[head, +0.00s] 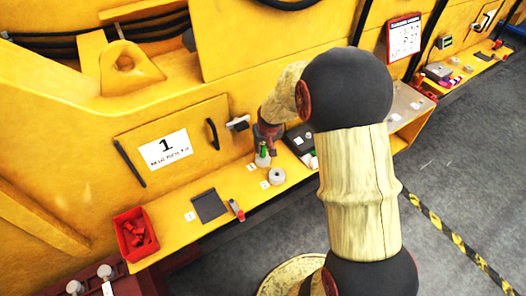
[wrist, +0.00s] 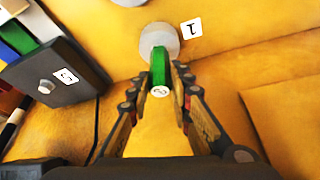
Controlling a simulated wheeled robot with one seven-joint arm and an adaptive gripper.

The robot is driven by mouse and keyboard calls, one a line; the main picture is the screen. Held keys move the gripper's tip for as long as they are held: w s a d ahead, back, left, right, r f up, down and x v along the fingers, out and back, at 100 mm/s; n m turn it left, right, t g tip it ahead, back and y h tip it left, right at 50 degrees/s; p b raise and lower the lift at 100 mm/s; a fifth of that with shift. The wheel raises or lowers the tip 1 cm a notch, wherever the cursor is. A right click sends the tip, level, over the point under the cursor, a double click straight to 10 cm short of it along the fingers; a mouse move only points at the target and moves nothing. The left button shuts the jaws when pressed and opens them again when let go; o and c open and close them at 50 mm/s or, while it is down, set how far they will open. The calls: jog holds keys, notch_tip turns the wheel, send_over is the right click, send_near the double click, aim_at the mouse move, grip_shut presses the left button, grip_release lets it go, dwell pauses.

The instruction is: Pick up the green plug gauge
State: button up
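The green plug gauge (wrist: 158,68) stands in the wrist view with its grey round end (wrist: 160,38) toward the yellow ledge and a pale numbered end facing my camera. It also shows in the head view (head: 263,153), upright on the ledge just below my gripper (head: 268,138). In the wrist view, the two fingers of my gripper (wrist: 160,72) lie on either side of the green handle. Narrow gaps seem to remain between fingers and handle, so the gripper looks open around it.
A dark box (wrist: 52,85) with a numbered tag is close at left in the wrist view. On the ledge in the head view are a pale ring (head: 276,176), a dark plate (head: 209,206) and a red bin (head: 136,233). A yellow panel (head: 170,150) rises behind.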

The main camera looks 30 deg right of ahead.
grip_shut()
jog(key=shift+r, duration=0.15)
